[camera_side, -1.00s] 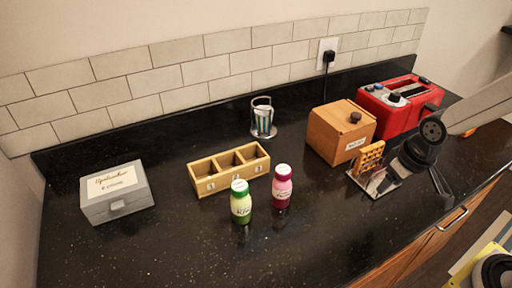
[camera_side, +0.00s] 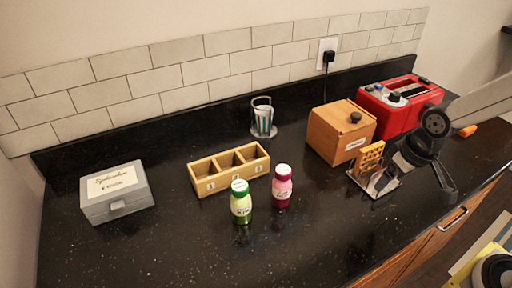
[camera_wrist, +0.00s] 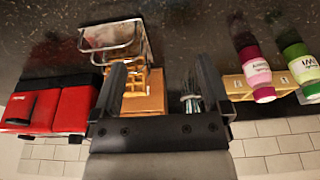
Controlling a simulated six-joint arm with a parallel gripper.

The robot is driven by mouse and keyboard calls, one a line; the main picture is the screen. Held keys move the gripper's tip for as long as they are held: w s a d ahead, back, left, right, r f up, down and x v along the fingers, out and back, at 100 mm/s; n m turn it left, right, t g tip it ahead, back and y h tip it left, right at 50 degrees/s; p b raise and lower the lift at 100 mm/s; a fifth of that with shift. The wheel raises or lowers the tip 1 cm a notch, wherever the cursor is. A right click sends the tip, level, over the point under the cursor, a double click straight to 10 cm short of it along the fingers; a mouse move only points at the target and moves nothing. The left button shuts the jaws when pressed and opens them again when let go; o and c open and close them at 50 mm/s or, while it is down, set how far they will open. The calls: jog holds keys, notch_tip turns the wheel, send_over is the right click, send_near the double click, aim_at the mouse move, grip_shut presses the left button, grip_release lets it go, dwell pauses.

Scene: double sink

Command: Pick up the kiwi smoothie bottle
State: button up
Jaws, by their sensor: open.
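The kiwi smoothie bottle (camera_side: 241,205) is green with a white label and a green cap. It stands upright on the black counter in front of the wooden compartment box, left of a pink-purple bottle (camera_side: 282,188). In the wrist view the kiwi bottle (camera_wrist: 297,55) is at the right edge, beside the purple bottle (camera_wrist: 248,55). My gripper (camera_side: 428,180) is at the right of the counter, well away from both bottles. In the wrist view my gripper (camera_wrist: 160,75) is open, with nothing between its fingers.
A wire rack with waffles (camera_side: 368,163) stands close to my gripper. Behind are a wooden bin (camera_side: 335,135) and a red toaster (camera_side: 402,112). The wooden compartment box (camera_side: 210,182), a metal cup (camera_side: 263,118) and a grey box (camera_side: 120,205) are farther left. The front counter is clear.

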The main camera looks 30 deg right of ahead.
jog(key=w+v, duration=0.1)
jog(key=v, duration=0.3)
jog(key=w+a+r+n+t, duration=0.15)
jog(key=w+t, duration=0.25)
jog(key=w, duration=0.5)
jog(key=n+y, duration=1.1)
jog(key=y, duration=0.1)
send_over(243, 185)
jog(key=s+d, duration=0.2)
jog(key=d, duration=0.3)
jog(key=shift+n+g, duration=0.25)
jog(key=shift+g, duration=0.15)
jog(key=f, duration=0.5)
jog(key=shift+a+f, duration=0.2)
jog(key=shift+a, duration=0.05)
jog(key=shift+x, duration=3.9)
